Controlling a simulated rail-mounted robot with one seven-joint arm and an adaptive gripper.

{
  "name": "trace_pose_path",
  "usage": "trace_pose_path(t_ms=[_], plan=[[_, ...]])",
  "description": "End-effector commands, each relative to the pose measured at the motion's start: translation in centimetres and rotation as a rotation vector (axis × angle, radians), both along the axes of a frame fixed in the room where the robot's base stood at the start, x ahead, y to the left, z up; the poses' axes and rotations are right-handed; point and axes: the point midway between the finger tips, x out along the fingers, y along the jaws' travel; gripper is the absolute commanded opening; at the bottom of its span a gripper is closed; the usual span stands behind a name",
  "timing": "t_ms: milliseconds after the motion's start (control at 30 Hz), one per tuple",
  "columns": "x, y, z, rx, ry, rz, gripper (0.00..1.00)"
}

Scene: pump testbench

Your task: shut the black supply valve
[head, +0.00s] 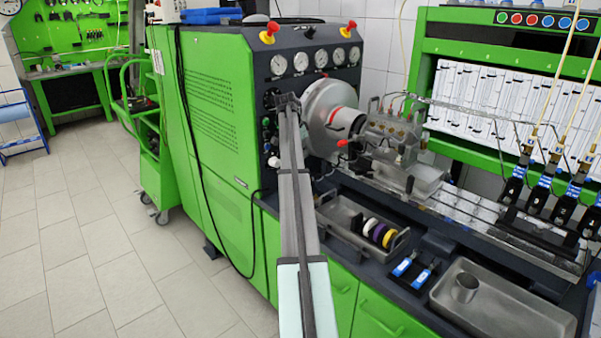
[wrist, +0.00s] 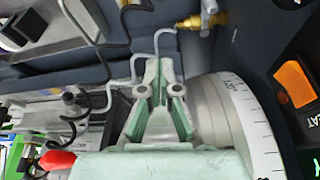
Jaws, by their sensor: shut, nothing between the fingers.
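My gripper (head: 287,99) is at the end of the long grey arm, in front of the left part of the dark front panel (head: 319,88) in the head view. In the wrist view my gripper (wrist: 158,72) has its fingers together, with nothing between them. A dark round knob (head: 269,98) sits on the panel just left of my gripper. I cannot tell for certain that it is the black supply valve, or which way it is turned. The arm hides part of the panel. A brass fitting (wrist: 203,20) shows beyond the fingertips in the wrist view.
A large silver drum (head: 328,110) stands close right of my gripper, and its graduated ring (wrist: 240,115) shows in the wrist view. Small coloured knobs and a white ball (head: 274,161) are beside the arm. A red-tipped lever (wrist: 60,160) and black hoses are near. Metal trays (head: 500,310) lie at front right.

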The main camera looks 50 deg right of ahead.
Motion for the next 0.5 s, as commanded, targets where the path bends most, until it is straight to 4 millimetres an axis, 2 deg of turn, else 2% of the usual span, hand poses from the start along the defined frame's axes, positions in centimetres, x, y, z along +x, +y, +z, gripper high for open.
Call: trace_pose_path(t_ms=[267,500], plan=[[-0.3,-0.6,-1.9,0.001,0.001,0.001,0.00],[-0.8,-2.0,-6.1,0.003,0.002,0.000,0.00]])
